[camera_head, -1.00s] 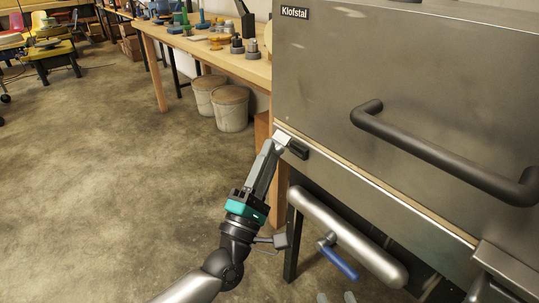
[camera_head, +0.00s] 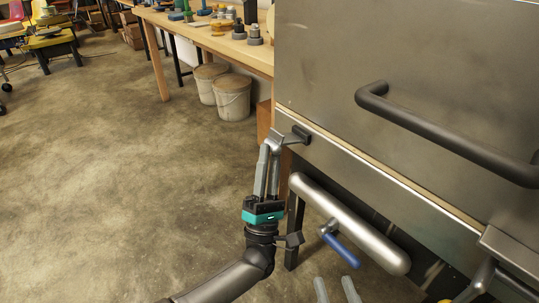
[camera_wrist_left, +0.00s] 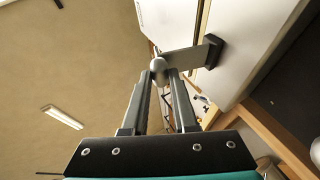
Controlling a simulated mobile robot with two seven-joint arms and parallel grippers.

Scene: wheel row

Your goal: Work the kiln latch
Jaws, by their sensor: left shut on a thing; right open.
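The kiln (camera_head: 430,60) is a large grey metal box on the right. Its latch (camera_head: 291,138) is a flat metal arm at the kiln's lower left corner, running left and slightly down from a black block (camera_head: 302,133). My left gripper (camera_head: 270,148) is shut on the latch's free end. In the left wrist view the gripper's fingertips (camera_wrist_left: 160,74) close at a rounded knob on the end of the latch (camera_wrist_left: 182,61). My right gripper (camera_head: 335,286) is open and empty at the bottom edge; only its two fingers show.
A thick dark handle (camera_head: 440,150) sticks out from the kiln front. Below it are a silver bar (camera_head: 345,225) and a blue lever (camera_head: 341,248). A wooden bench (camera_head: 235,50) with tools and two buckets (camera_head: 232,97) stand behind. The floor at left is clear.

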